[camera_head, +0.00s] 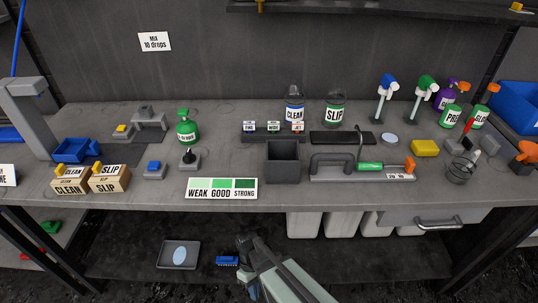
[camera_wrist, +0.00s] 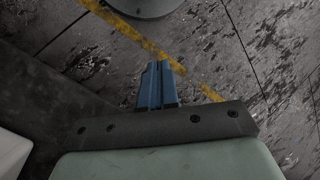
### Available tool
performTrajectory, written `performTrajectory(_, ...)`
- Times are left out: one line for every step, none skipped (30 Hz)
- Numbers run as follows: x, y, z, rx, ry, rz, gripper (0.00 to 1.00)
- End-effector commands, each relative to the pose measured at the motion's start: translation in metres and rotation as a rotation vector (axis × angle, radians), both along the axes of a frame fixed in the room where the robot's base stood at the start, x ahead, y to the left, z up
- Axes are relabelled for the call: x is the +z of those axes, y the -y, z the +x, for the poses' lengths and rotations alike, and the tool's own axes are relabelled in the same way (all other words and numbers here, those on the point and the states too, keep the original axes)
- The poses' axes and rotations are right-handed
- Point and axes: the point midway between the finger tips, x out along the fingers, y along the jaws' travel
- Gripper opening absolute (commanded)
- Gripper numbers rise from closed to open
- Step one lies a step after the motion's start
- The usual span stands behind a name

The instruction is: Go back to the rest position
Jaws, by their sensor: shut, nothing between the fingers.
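My gripper (camera_head: 246,241) hangs in front of the workbench (camera_head: 333,197), below its front edge, in the head view. In the wrist view my gripper (camera_wrist: 158,66) points at the dark, stained floor (camera_wrist: 215,45). Its blue-grey fingers are together with nothing between them. It touches no object that I can see.
On the bench are a WEAK/GOOD/STRONG card (camera_head: 221,188), a dark open box (camera_head: 284,163), a green bottle (camera_head: 187,130) and CLEAN and SLIP blocks (camera_head: 108,178). A tray (camera_head: 180,254) and a blue brush (camera_head: 227,261) lie on the lower shelf near my gripper. White bins (camera_head: 342,224) hang at right.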

Motion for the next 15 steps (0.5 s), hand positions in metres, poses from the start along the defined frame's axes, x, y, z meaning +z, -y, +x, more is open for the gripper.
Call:
performTrajectory(-0.008,0.02,-0.005,-0.05,-0.002,-0.022,0.0)
performTrajectory(-0.013,0.03,-0.007,-0.079,-0.002,-0.036,0.0)
performTrajectory(-0.019,0.043,-0.011,-0.117,-0.001,-0.053,0.0)
performTrajectory(-0.023,0.053,-0.013,-0.145,0.0,-0.066,0.0)
performTrajectory(-0.028,0.063,-0.017,-0.172,-0.001,-0.08,0.0)
performTrajectory(-0.034,0.075,-0.021,-0.21,-0.001,-0.097,0.0)
performTrajectory(-0.038,0.084,-0.025,-0.237,-0.001,-0.11,0.0)
performTrajectory(-0.042,0.093,-0.029,-0.266,-0.002,-0.124,0.0)
performTrajectory(-0.047,0.105,-0.034,-0.3,-0.001,-0.14,0.0)
performTrajectory(-0.051,0.114,-0.039,-0.329,-0.003,-0.155,0.0)
performTrajectory(-0.054,0.122,-0.043,-0.355,-0.004,-0.166,0.0)
performTrajectory(-0.059,0.133,-0.05,-0.392,-0.006,-0.184,0.0)
performTrajectory(-0.062,0.141,-0.055,-0.419,-0.007,-0.196,0.0)
performTrajectory(-0.065,0.148,-0.061,-0.445,-0.008,-0.21,0.0)
performTrajectory(-0.069,0.158,-0.068,-0.48,-0.01,-0.226,0.0)
